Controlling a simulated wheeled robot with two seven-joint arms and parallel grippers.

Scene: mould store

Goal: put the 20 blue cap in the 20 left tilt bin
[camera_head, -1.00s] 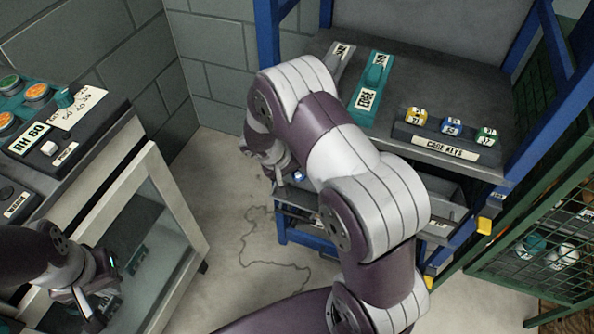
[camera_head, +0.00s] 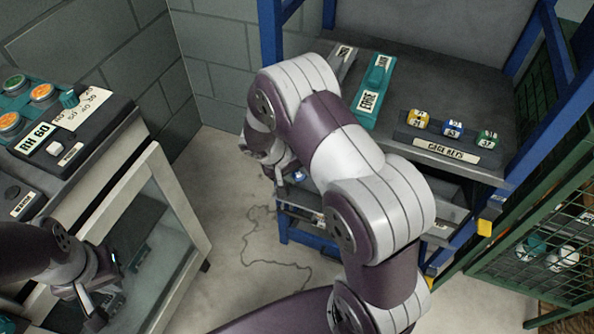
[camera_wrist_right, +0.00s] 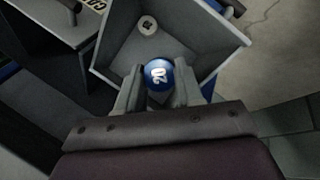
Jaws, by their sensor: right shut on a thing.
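The blue cap (camera_wrist_right: 158,73), marked 20 in white, is between the two fingers of my right gripper (camera_wrist_right: 158,88), which is shut on it. In the right wrist view the cap appears over an open grey bin (camera_wrist_right: 185,45). I cannot tell how far it is above the bin floor, and no bin label is readable. In the head view my right arm hides most of its gripper and the bin area under the shelf. My left gripper (camera_head: 90,304) is at the lower left, by a glass-fronted cabinet; its fingers are too unclear to judge.
A small round grey piece (camera_wrist_right: 148,26) lies in the bin. A rack shelf (camera_head: 455,80) holds a teal tool (camera_head: 374,90) and a CAGE KEYS block (camera_head: 450,148) with yellow, blue and green caps. A control panel (camera_head: 60,120) is at left, a green mesh cage (camera_head: 540,240) at right.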

